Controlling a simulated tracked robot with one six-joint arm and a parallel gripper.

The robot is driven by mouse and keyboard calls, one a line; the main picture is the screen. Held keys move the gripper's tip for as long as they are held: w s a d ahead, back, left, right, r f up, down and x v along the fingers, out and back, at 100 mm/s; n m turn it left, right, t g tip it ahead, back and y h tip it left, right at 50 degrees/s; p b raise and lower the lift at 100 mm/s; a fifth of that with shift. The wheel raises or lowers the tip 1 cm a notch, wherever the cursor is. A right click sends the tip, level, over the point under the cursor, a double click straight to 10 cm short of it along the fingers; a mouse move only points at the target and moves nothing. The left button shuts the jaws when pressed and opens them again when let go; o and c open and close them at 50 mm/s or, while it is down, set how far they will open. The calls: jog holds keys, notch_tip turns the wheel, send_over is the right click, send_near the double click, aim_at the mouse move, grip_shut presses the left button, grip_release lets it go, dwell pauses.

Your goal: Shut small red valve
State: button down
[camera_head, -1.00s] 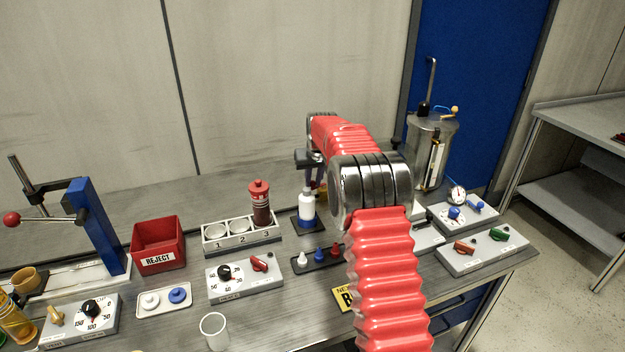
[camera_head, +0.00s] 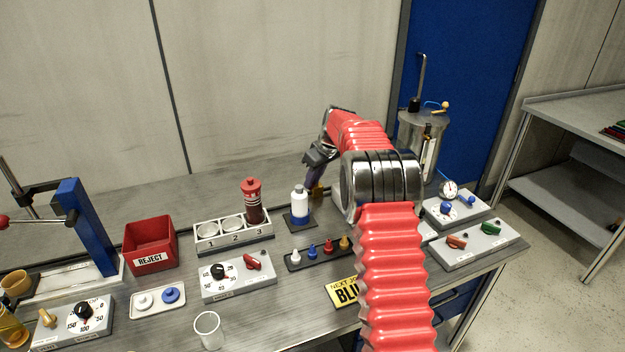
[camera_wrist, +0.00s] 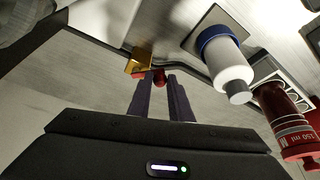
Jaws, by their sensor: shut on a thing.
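A small red valve handle (camera_wrist: 159,75) with a brass-coloured body (camera_wrist: 140,62) shows just beyond my fingers in the wrist view. My gripper (camera_wrist: 158,82) is shut on the red handle, which sits between its dark fingertips. The fingers hide part of the handle, so its exact angle is hard to tell. In the head view, my gripper (camera_head: 316,181) reaches down behind the white and blue bottle, with the brass body (camera_head: 318,192) at its tips. The red handle cannot be made out there.
The white and blue bottle (camera_head: 299,207) stands close left of my gripper; it also shows in the wrist view (camera_wrist: 224,62). A red bottle (camera_head: 252,202) stands in the numbered rack (camera_head: 207,247). A steel drum (camera_head: 424,135) stands to the right, behind my arm.

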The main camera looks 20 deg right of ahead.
dwell(0.3)
jog(key=c, duration=1.6)
grip_release()
jog(key=v, duration=1.3)
jog(key=shift+s+r, duration=0.2)
jog(key=shift+r, duration=0.1)
